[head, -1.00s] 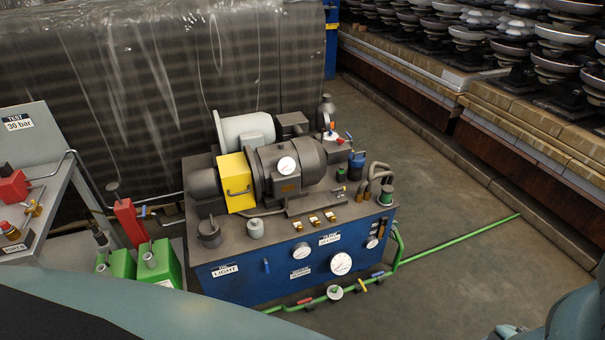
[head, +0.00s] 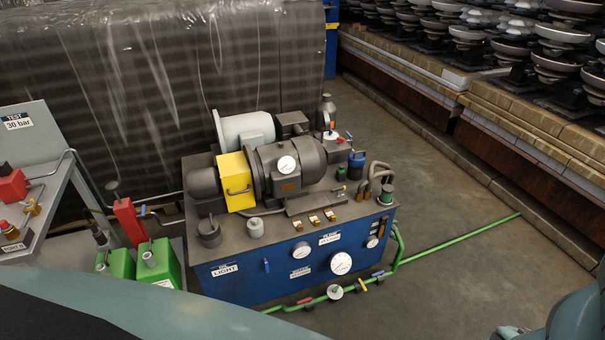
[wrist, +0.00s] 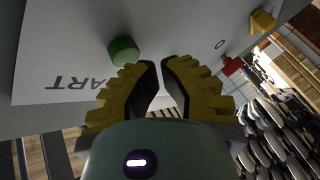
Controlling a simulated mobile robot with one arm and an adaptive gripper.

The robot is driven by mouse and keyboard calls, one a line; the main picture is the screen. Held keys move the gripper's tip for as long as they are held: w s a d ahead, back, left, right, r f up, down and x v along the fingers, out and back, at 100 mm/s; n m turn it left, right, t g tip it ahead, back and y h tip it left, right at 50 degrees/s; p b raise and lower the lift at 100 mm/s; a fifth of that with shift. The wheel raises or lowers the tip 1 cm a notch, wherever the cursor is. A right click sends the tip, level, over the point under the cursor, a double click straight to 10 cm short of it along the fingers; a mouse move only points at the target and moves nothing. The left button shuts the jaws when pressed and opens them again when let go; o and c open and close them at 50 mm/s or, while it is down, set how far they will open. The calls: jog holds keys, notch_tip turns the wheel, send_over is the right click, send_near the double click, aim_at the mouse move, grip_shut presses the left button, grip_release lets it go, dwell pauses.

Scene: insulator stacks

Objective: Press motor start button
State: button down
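In the wrist view a round green button (wrist: 124,51) stands out from a pale grey panel (wrist: 70,30). Upside-down lettering ending in "ART" (wrist: 72,83) is printed beside it. My gripper (wrist: 160,64) has yellow fingers with dark inner pads. Its tips are almost together with nothing held between them. They lie just right of the green button in the picture, and I cannot tell their distance from the panel. In the head view the motor (head: 291,166) sits on a blue power unit (head: 240,285). The gripper and green button are not visible there.
A red button (wrist: 231,65) and a yellow knob (wrist: 262,22) sit at the panel's right side in the wrist view. In the head view, green cans (head: 158,263) and a grey bench (head: 50,230) stand left. Green pipe (head: 460,235) crosses the otherwise open floor.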

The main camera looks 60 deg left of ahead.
jog(key=shift+s+d+b, duration=0.25)
jog(key=shift+d+b, duration=0.15)
jog(key=shift+d, duration=0.3)
dwell(1.0)
jog(key=shift+a, duration=0.15)
jog(key=shift+w+a, duration=0.3)
jog(key=shift+a, duration=0.55)
jog(key=shift+w+a+p, duration=0.2)
jog(key=shift+a+p, duration=0.1)
jog(key=shift+a, duration=0.5)
jog(key=shift+w+a+p, duration=0.2)
jog(key=shift+a+p, duration=0.05)
jog(key=shift+a, duration=0.6)
jog(key=shift+w+a+p, duration=0.2)
jog(key=shift+a+p, duration=0.1)
jog(key=shift+a, duration=0.5)
